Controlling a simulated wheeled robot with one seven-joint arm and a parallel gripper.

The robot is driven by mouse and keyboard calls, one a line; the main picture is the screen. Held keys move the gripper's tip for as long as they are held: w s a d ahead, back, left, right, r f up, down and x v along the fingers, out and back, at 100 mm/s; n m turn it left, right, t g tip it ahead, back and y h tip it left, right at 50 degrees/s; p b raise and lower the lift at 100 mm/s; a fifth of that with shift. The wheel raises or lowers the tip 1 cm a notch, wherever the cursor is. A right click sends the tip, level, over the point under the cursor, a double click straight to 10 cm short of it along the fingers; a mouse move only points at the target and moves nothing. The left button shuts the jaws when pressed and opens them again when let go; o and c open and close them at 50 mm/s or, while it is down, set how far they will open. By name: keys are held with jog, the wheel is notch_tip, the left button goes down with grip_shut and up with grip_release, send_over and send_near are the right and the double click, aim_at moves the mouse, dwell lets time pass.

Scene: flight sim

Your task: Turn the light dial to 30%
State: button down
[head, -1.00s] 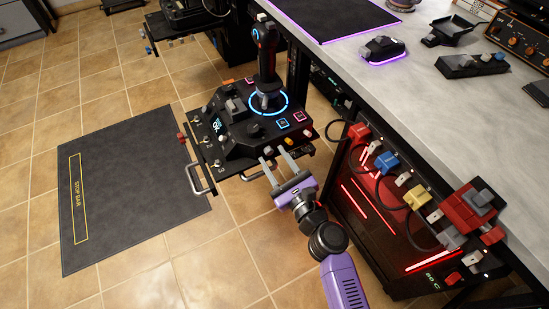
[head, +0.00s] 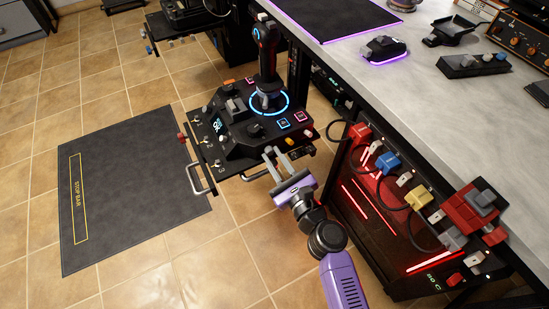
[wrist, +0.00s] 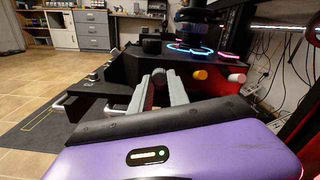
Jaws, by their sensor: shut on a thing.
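The black joystick console (head: 235,140) stands on a low shelf, with a row of small dials along its front face. My gripper (head: 274,152) is at that front face, with its fingers nearly parallel. In the wrist view the fingers (wrist: 159,88) are closed around a grey dial (wrist: 159,74), the leftmost of the row. Its marking cannot be read and the fingers hide its sides. Beside it to the right are a yellow dial (wrist: 200,74) and a white dial (wrist: 237,78), both apart from my gripper.
A joystick (head: 266,60) with a blue light ring rises from the console. A metal handle (head: 200,178) sticks out at the left. The desk (head: 420,110) and a red-lit case (head: 375,215) with coloured plugs stand close on the right. Tiled floor lies open at the front left.

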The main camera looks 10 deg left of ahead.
jog(key=n+b, duration=0.2)
jog(key=n, duration=0.2)
jog(key=shift+f+n+b, duration=0.15)
jog(key=shift+n+b, duration=0.15)
jog(key=n+b, duration=0.2)
jog(key=n, duration=0.3)
jog(key=shift+b, duration=0.35)
jog(key=n+b, duration=0.3)
jog(key=n, duration=0.2)
jog(key=shift+n, duration=0.4)
jog(key=shift+n+b, duration=1)
jog(key=shift+n, duration=0.9)
jog(key=shift+r, duration=0.2)
jog(key=c, duration=1.3)
grip_release()
jog(key=shift+o, duration=0.2)
